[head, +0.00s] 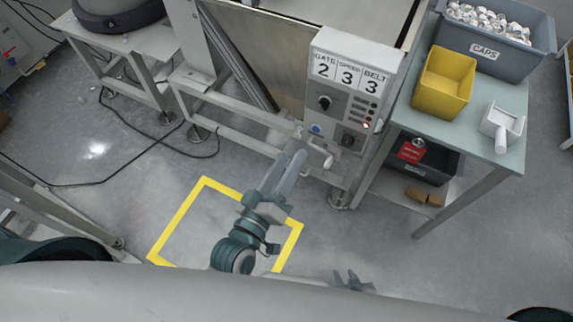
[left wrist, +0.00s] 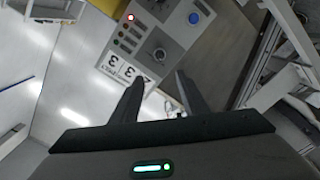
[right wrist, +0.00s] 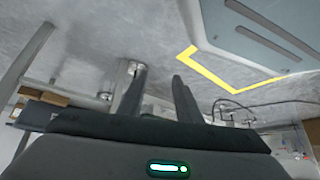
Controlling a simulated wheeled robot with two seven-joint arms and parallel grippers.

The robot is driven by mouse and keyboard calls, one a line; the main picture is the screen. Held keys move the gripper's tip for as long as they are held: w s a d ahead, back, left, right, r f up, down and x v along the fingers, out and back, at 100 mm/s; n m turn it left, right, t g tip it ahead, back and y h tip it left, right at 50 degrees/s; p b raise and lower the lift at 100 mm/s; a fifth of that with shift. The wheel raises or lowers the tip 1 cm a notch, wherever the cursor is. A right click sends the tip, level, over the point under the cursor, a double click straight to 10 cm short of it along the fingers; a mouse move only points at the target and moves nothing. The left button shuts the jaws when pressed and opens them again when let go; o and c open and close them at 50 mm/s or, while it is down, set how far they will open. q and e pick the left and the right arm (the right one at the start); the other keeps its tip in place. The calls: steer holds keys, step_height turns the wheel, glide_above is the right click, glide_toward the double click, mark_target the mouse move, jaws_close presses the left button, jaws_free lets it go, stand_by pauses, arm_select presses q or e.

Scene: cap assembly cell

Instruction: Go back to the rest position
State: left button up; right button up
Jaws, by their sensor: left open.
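My left gripper (head: 297,158) reaches out over the floor in front of the control panel (head: 347,92). Its two fingers are apart with nothing between them, as the left wrist view (left wrist: 158,76) also shows. The panel, with knobs, small buttons and a blue button, is beyond the fingertips; I cannot tell from these frames whether they touch it. My right gripper (head: 347,275) is low and close to my body at the bottom of the head view, partly hidden. In the right wrist view (right wrist: 158,75) its fingers are apart and empty, with floor beyond them.
A yellow floor outline (head: 180,220) lies under my left arm. A table (head: 470,142) at the right carries a yellow bin (head: 444,82), a grey bin of caps (head: 492,52) and a white part (head: 503,125). A black cable (head: 60,186) crosses the floor at left.

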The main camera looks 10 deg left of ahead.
arm_select(q)
steer(key=shift+s+a, duration=0.1)
steer(key=shift+s, duration=0.2)
stand_by(0.4)
step_height(320, 180, down, 27)
steer(key=s+a+m+g+y, duration=0.1)
steer(key=s+a+m+g, duration=0.15)
steer(key=m+g, duration=0.2)
steer(key=s+a+f+m+g+y, duration=0.1)
steer(key=s+a+f, duration=0.3)
steer(key=f, duration=0.6)
steer(key=s+a+f+m+g+y, duration=0.1)
steer(key=s+a+f+g, duration=0.3)
steer(key=f, duration=0.7)
steer(key=s+a+m, duration=0.1)
steer(key=s, duration=0.1)
steer(key=shift+s+g+y, duration=0.35)
steer(key=shift+s+y, duration=0.05)
